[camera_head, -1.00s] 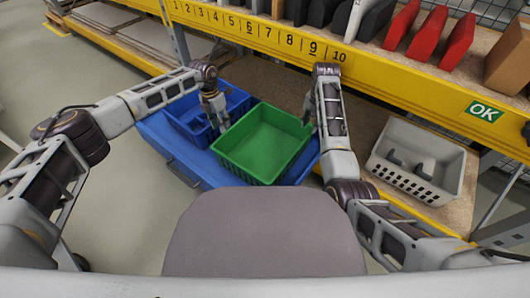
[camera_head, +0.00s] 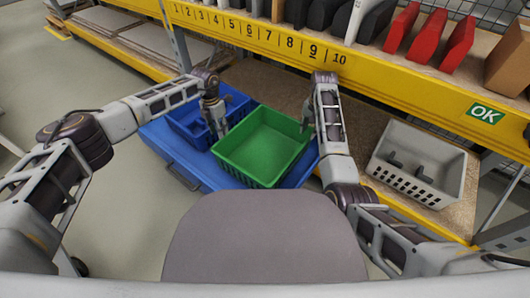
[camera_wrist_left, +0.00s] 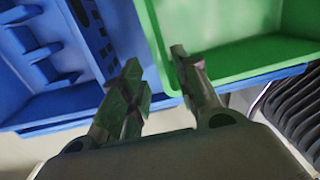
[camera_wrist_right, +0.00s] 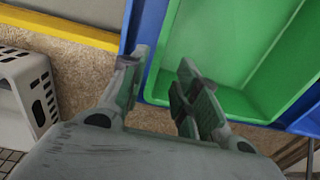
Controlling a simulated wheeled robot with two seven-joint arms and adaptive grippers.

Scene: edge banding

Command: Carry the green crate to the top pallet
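The green crate (camera_head: 262,146) is empty and sits upright on a blue surface (camera_head: 196,172) in the middle of the head view. My left gripper (camera_head: 220,128) is at its left wall. In the left wrist view its fingers (camera_wrist_left: 158,72) are apart, one on each side of the crate's wall (camera_wrist_left: 154,40). My right gripper (camera_head: 305,122) is at the crate's right wall. In the right wrist view its fingers (camera_wrist_right: 160,75) are apart, with the crate's wall (camera_wrist_right: 166,45) between them. I cannot tell which surface is the top pallet.
A blue bin (camera_head: 186,124) stands directly left of the crate. A light grey crate (camera_head: 430,192) with dark parts is on the shelf at right. A yellow numbered shelf beam (camera_head: 390,72) runs behind, with red and dark pieces above it. Floor (camera_head: 110,210) is clear at left.

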